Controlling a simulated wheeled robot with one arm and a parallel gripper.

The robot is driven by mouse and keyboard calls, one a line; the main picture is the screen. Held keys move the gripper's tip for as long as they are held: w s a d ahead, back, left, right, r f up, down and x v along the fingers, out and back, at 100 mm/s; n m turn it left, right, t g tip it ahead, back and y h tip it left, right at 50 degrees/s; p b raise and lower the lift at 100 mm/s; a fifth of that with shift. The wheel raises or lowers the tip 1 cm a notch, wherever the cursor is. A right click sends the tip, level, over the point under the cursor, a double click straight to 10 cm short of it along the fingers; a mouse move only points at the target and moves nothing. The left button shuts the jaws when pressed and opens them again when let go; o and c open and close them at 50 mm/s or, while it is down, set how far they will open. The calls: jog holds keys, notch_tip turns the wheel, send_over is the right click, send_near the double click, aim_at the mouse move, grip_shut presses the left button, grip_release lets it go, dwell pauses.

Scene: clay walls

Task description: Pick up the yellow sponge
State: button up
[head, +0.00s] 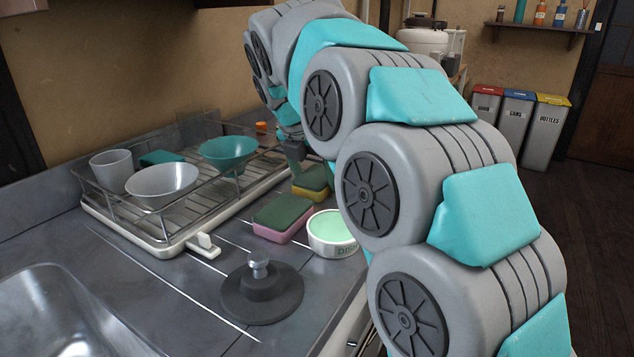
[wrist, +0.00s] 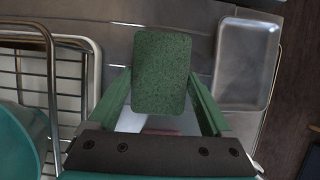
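The yellow sponge (head: 313,190) has a green scrubbing top and sits on the counter beside the dish rack in the head view. In the wrist view a green sponge top (wrist: 162,72) fills the space between my two green fingers. My gripper (wrist: 161,78) has one finger along each side of it. I cannot tell whether the fingers press on it. In the head view my gripper (head: 298,160) points down at the yellow sponge, and my arm partly hides that area. The yellow side is hidden in the wrist view.
A pink sponge with a green top (head: 280,222) lies close in front. A white dish bowl (head: 333,240) stands near the counter edge. The dish rack (head: 150,232) holds a teal bowl (head: 228,152), a white bowl and a cup. A dark sink plug (head: 262,297) lies nearer.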

aim_at(319, 174)
jog(key=c, duration=0.8)
jog(key=shift+c, duration=0.2)
jog(key=shift+r, duration=0.2)
jog(key=shift+r, duration=1.55)
jog(key=shift+s+r, duration=0.1)
jog(key=shift+s, duration=0.05)
jog(key=s, duration=0.5)
jog(key=s+r+b, duration=0.1)
jog(key=s, duration=0.4)
jog(key=s+a, duration=0.1)
jog(key=s, duration=0.4)
jog(key=shift+s+r+b, duration=0.2)
jog(key=shift+s+b, duration=0.15)
